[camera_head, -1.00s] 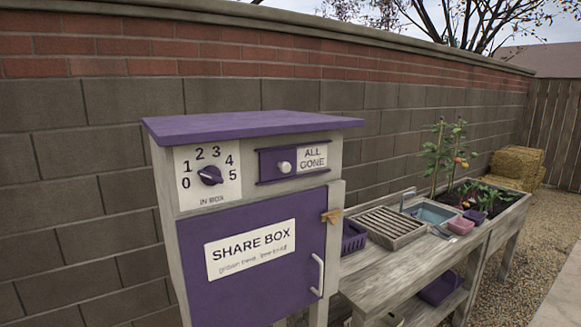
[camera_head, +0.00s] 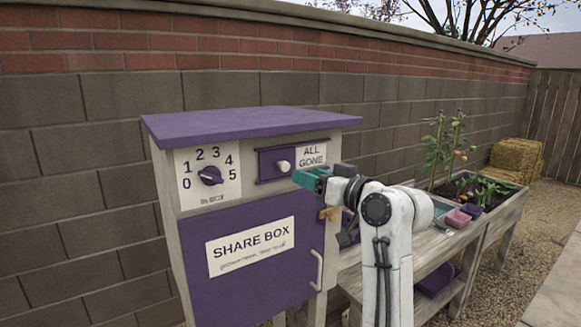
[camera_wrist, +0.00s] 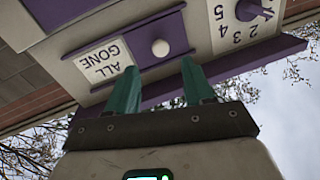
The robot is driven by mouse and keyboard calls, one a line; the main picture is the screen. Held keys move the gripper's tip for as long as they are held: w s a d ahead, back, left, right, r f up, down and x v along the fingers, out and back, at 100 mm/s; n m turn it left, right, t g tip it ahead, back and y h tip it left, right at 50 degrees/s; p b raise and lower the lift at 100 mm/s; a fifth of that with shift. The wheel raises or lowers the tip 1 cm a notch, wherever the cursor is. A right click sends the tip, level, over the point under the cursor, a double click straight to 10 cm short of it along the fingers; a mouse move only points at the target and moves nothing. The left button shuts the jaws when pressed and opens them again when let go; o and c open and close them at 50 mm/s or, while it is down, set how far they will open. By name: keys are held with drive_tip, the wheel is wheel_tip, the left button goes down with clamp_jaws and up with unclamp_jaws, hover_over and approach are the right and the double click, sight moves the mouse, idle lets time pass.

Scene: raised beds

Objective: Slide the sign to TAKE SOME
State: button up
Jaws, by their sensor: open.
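The sliding sign is a purple panel (camera_head: 268,165) with a round white knob (camera_head: 283,165), set in a slot high on the share box front. The words ALL GONE (camera_head: 312,155) show on white to the right of the panel. My gripper (camera_head: 298,179) is open and empty just below and right of the knob in the head view. In the wrist view, which is upside down, the knob (camera_wrist: 160,47) lies just beyond the two green fingertips of my gripper (camera_wrist: 158,64), centred between them. The fingers do not hold it.
A 0-to-5 dial (camera_head: 210,175) sits left of the sign. The purple roof (camera_head: 245,121) overhangs above. The purple door (camera_head: 240,287) below is shut, with a wooden latch (camera_head: 329,213) and handle. A wooden bench (camera_head: 455,253) and raised bed stand right.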

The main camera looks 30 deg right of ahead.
sight(287, 168)
drive_tip(key=w, duration=0.2)
drive_tip(key=w+p, duration=0.1)
drive_tip(key=w, duration=0.1)
drive_tip(key=w+a, duration=0.1)
drive_tip(key=w, duration=0.2)
drive_tip(key=shift+p, duration=0.3)
clamp_jaws()
idle(0.4)
